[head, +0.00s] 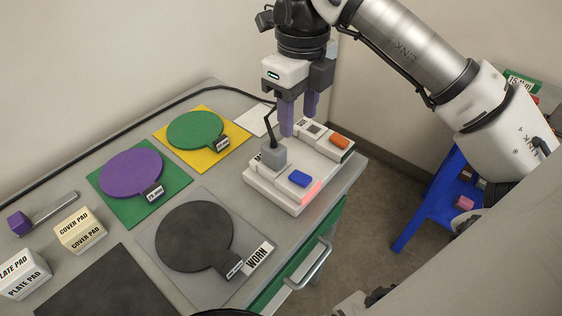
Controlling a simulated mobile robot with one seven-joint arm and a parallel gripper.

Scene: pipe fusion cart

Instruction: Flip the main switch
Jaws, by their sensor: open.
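A white control box (262,193) sits at the right end of the grey cart top. It carries a blue button (299,178), an orange rocker-like part (340,142), a small dark-framed panel (314,130) and a grey block (273,154) with a thin black stem rising from it. A red glow shows on its front right side. Which part is the main switch, and its position, I cannot tell from this view. My gripper (298,120) points down over the back of the box, its two purple fingers apart and empty. Its left finger partly hides the area behind the grey block.
Round pads in green (195,130), purple (131,174) and black (193,236) lie on mats left of the box. A wall runs close behind. A cart handle (312,266) juts out at the front right. A blue stand (432,198) is on the floor at right.

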